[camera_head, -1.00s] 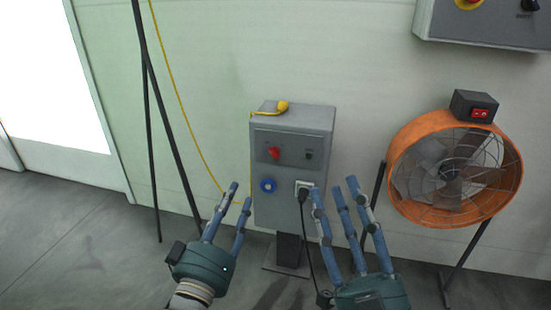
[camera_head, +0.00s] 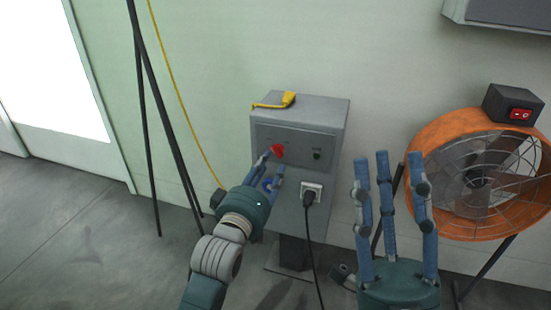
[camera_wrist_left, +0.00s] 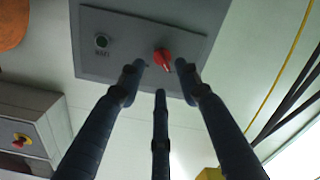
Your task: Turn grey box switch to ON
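The grey box (camera_head: 332,115) stands on a post against the wall. Its front panel has a red rotary switch (camera_head: 278,150) and a green indicator (camera_head: 317,155). My left gripper (camera_head: 270,164) is at the panel, its fingertips just below and left of the red switch. In the left wrist view, the red switch (camera_wrist_left: 163,58) sits between two spread fingertips of my left gripper (camera_wrist_left: 160,70), with the third finger below. I cannot tell whether any finger touches it. The switch label is unreadable. My right gripper (camera_head: 390,160) is open and empty, right of the box.
A black plug (camera_head: 309,198) with a cable sits in the socket on the box. A yellow object (camera_head: 288,99) lies on top. An orange fan (camera_head: 425,155) with a red-switched black box (camera_head: 514,105) stands right. Black stand legs (camera_head: 160,110) are left.

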